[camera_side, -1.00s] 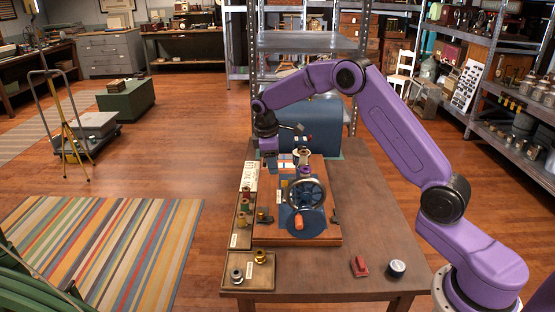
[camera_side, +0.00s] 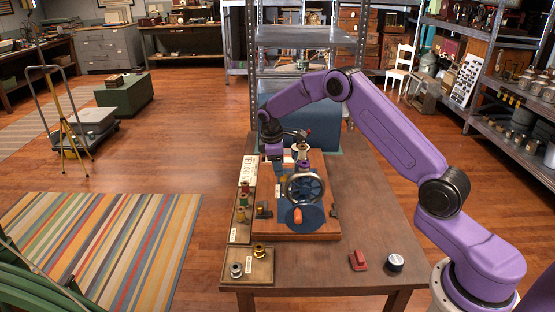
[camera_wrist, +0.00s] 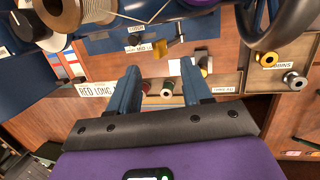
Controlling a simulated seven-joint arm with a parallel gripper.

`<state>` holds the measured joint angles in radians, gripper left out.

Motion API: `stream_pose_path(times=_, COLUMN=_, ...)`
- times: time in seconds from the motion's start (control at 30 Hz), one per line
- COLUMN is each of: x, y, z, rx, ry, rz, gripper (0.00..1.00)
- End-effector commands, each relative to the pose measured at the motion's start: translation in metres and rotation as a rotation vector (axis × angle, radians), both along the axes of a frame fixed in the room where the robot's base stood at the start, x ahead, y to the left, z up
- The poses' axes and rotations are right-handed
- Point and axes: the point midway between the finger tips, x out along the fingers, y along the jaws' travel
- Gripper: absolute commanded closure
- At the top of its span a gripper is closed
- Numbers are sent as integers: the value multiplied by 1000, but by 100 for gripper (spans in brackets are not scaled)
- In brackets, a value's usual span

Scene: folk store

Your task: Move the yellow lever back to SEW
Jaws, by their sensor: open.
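The machine with a handwheel (camera_side: 304,187) stands on a wooden base (camera_side: 290,236) on the table. In the wrist view, a small yellowish-brass piece (camera_wrist: 160,48) sits on the blue panel beside a label that seems to read MID; I cannot tell for sure that it is the yellow lever. A label reading SEW is not legible. My gripper (camera_side: 279,168) is over the left rear part of the machine, pointing down. In the wrist view my gripper (camera_wrist: 160,72) has its two blue fingers apart, with nothing held between them. The side view hides the fingertips' surroundings.
Thread spools (camera_side: 241,215) stand in a narrow tray left of the machine. A front tray (camera_side: 263,276) holds two more. A red object (camera_side: 358,261) and a round tin (camera_side: 395,263) lie at front right.

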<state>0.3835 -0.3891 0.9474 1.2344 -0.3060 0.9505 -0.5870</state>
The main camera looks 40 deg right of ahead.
Motion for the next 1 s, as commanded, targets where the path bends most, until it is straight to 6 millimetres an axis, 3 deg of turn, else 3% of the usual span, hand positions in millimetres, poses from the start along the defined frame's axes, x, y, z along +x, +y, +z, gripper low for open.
stream_pose_path(times=0.57, x=1, y=-10, z=-39, rx=0, ry=1, rz=0, gripper=51)
stream_pose_path(times=1.0, x=2, y=-11, z=-44, rx=0, ry=-1, rz=1, gripper=51)
